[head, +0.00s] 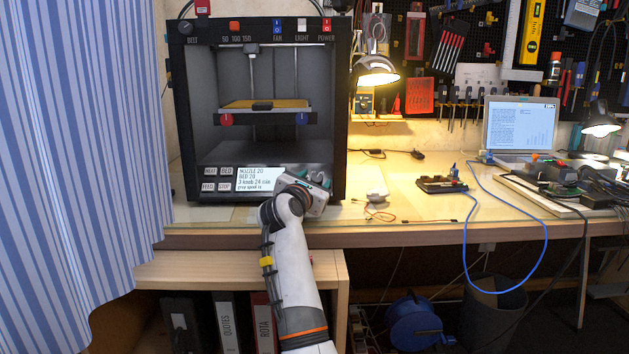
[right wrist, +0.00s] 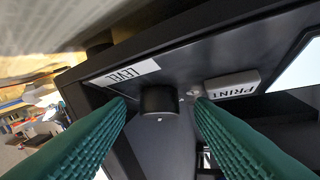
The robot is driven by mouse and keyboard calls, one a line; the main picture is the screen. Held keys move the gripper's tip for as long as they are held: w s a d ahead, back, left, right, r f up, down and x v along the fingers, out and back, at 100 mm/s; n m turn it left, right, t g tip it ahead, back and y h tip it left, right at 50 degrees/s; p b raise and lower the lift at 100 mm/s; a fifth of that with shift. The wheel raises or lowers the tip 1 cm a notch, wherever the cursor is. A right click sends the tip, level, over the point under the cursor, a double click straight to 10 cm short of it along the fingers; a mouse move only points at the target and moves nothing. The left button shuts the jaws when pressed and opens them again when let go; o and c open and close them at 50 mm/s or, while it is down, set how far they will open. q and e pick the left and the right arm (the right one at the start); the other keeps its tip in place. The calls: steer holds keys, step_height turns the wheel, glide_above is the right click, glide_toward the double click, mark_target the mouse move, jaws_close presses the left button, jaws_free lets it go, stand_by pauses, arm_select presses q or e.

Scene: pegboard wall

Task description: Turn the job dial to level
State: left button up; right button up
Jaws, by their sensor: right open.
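The job dial (right wrist: 160,100) is a dark round knob on the black front panel of the 3D printer (head: 188,120). In the right wrist view a white LEVEL label (right wrist: 126,73) is up and left of it, and a light PRINT label (right wrist: 232,86) is to its right. Which label the dial points at I cannot tell. My right gripper (right wrist: 160,104) is open, its two green fingers on either side of the dial. Whether they touch it is unclear. In the head view my right gripper (head: 318,183) covers the dial. My left gripper is not in view.
A small lit screen (head: 257,179) and several buttons (head: 217,179) are left of my right gripper. The bench (head: 400,215) bears a white connector with red wires (head: 377,197) to the right. A blue striped curtain (head: 75,150) hangs at the left.

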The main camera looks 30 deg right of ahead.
steer(key=c, duration=1)
